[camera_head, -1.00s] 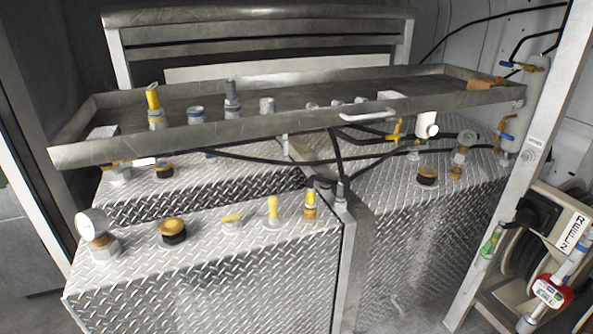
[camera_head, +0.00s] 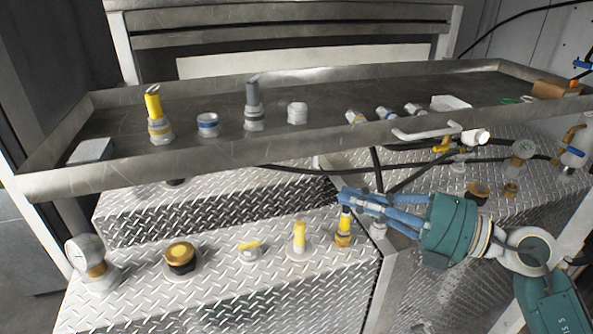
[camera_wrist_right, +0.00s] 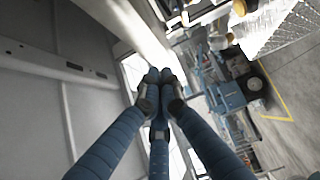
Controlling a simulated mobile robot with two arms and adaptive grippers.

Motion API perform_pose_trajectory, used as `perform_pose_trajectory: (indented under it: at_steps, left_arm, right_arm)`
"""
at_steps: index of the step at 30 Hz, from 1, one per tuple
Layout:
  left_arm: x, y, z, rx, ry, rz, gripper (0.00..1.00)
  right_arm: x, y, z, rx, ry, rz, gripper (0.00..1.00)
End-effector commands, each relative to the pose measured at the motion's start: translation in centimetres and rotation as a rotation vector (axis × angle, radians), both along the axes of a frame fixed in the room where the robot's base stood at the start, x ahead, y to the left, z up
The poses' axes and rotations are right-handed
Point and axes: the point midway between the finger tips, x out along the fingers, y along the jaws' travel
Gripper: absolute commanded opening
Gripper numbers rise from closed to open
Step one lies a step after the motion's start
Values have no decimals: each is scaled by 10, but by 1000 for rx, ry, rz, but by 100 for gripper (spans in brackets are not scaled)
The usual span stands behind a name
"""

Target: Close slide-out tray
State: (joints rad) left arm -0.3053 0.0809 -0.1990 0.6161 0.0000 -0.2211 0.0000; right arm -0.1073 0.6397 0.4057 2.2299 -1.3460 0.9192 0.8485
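The slide-out tray (camera_head: 215,144) is a long grey metal tray with a raised rim, sitting above the diamond-plate tanks. It stands out over the tanks toward me. A pale handle (camera_head: 425,131) is on its front wall, right of the middle. My right gripper (camera_head: 345,197) is below and in front of the tray, left of and lower than the handle, apart from both. Its blue fingers point left. In the right wrist view the fingertips (camera_wrist_right: 158,76) are drawn together with nothing seen between them. My left gripper is not in view.
Bottles and fittings, including a yellow-topped one (camera_head: 158,116), stand in the tray. Below are tanks (camera_head: 230,300) with a gauge (camera_head: 87,252), caps and valves on top. Black hoses (camera_head: 375,165) run under the tray near my right gripper.

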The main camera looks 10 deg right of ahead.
Motion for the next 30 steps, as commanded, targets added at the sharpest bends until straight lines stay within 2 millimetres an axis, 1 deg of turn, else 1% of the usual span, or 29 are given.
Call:
perform_pose_trajectory:
  at_steps: [5,12,16,18,21,25,30]
  left_arm:
    - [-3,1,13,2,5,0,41]
    - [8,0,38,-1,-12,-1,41]
    - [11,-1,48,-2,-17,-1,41]
    - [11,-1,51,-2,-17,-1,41]
    - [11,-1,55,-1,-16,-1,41]
    - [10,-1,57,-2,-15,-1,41]
    - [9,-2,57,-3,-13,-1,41]
  right_arm:
    - [13,17,6,-5,-3,3,0]
    - [47,57,8,-2,-4,4,0]
    - [64,77,6,-2,-2,3,0]
    - [77,76,5,-3,-2,0,0]
    - [90,77,4,-3,-2,0,0]
    - [100,78,2,-5,-2,1,0]
    - [103,78,1,-6,0,2,0]
